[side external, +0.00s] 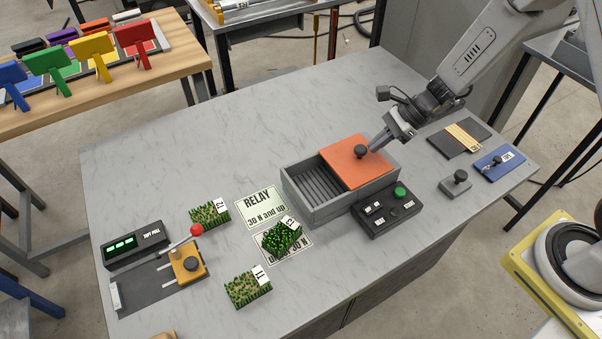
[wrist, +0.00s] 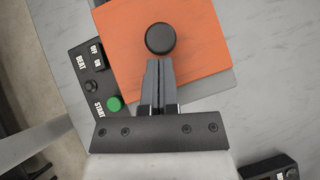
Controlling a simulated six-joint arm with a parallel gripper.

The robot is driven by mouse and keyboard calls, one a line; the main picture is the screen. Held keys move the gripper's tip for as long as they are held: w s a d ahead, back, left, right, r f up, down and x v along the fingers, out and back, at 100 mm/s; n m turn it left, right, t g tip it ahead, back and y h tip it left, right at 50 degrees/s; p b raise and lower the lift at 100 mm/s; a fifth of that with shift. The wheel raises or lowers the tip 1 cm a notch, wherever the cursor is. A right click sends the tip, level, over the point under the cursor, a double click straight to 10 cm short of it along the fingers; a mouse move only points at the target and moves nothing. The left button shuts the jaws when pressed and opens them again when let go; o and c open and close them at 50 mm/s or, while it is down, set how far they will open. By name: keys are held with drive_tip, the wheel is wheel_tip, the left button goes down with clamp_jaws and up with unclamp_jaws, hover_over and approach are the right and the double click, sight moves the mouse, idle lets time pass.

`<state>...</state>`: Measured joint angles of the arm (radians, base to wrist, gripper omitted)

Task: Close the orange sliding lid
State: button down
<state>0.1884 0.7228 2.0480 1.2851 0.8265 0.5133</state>
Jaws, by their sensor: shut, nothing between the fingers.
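The orange sliding lid (side external: 352,161) lies on the grey box (side external: 318,208) and covers its right part. The left part of the box is open and shows a ribbed dark inside. A black knob (side external: 361,152) stands on the lid; it also shows in the wrist view (wrist: 160,39). My gripper (side external: 374,149) is shut and empty, with its fingertips close to the knob on its right side. In the wrist view my gripper's fingertips (wrist: 158,62) are just below the knob; I cannot tell whether they touch it.
A black control box (side external: 386,211) with a green button (side external: 399,193) stands in front of the grey box. Turf pieces (side external: 282,236) and label cards (side external: 262,205) lie to the left. A grey block with a knob (side external: 456,184) and a blue plate (side external: 499,163) lie to the right.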

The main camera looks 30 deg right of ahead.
sight(344, 171)
drive_tip(key=a, duration=1)
drive_tip(key=shift+s+a, duration=0.1)
drive_tip(key=shift+s+d, duration=0.1)
drive_tip(key=shift+d, duration=0.5)
drive_tip(key=d, duration=0.3)
drive_tip(key=shift+s, duration=0.35)
drive_tip(key=v, duration=1)
drive_tip(key=shift+d, duration=0.15)
